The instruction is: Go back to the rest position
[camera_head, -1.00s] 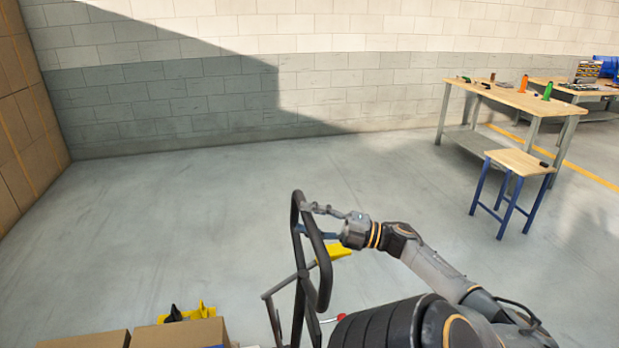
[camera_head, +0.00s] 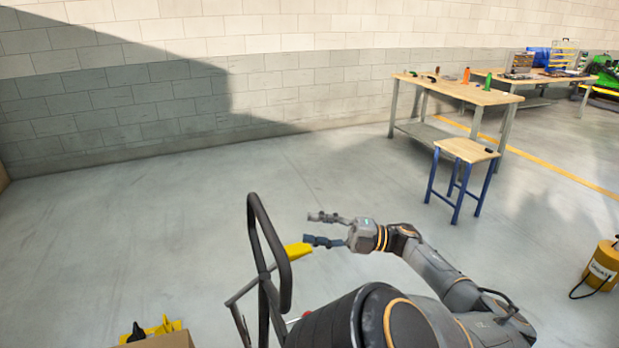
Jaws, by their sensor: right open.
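My right gripper (camera_head: 316,229) is at the lower middle of the head view, with its two fingers apart and nothing between them. It points left, toward a black tubular handle frame (camera_head: 268,238), and is apart from it in the picture. A yellow part (camera_head: 297,250) shows between the handle frame and the lower finger. My right arm reaches in from the lower right. My left gripper is not in view.
A cardboard box (camera_head: 165,341) with yellow and black items (camera_head: 155,328) is at the bottom left. A blue-legged stool (camera_head: 466,150) and workbenches (camera_head: 455,90) stand at the right. A yellow container (camera_head: 604,265) is at the right edge. The middle floor is open.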

